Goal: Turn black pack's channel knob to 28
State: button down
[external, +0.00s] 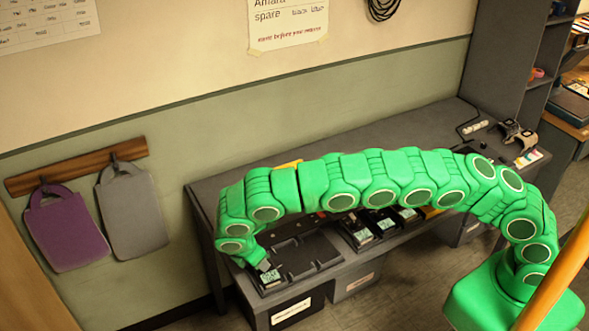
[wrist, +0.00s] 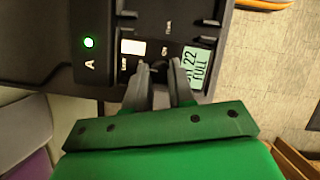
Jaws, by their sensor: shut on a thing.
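A black pack (wrist: 145,18) lies under my gripper in the wrist view. Its pale green display (wrist: 197,66) reads 22 with FULL below, partly covered at the left by a finger. My gripper (wrist: 163,66) is shut at the pack, beside the display, on what appears to be the channel knob; the fingers hide the knob. In the external view my gripper (external: 262,264) reaches down to the pack's small display (external: 270,276) at the left end of the bench.
A dark tray (external: 318,262) marked A, with a lit green lamp (wrist: 89,43), holds the pack. More packs with displays (external: 363,235) lie to the right along the bench (external: 205,187). Bins (external: 292,312) stand below. Purple (external: 65,230) and grey (external: 132,212) bags hang at left.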

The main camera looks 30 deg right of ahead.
jog(key=m, duration=0.2)
jog(key=m+g, duration=0.1)
jog(key=shift+w+a+m, duration=0.1)
jog(key=shift+w+m, duration=0.1)
jog(key=shift+m, duration=0.2)
jog(key=m+g, duration=0.1)
jog(key=m, duration=0.1)
jog(key=shift+w+m+g, duration=0.1)
jog(key=shift+m+g, duration=0.2)
jog(key=shift+m, duration=0.1)
jog(key=m+g, duration=0.1)
jog(key=m, duration=0.2)
jog(key=m+y, duration=0.1)
jog(key=m, duration=0.2)
jog(key=shift+w+d+g, duration=0.2)
jog(key=shift+g, duration=0.2)
jog(key=shift+m, duration=0.3)
jog(key=c, duration=1)
grip_release()
jog(key=shift+o, duration=0.2)
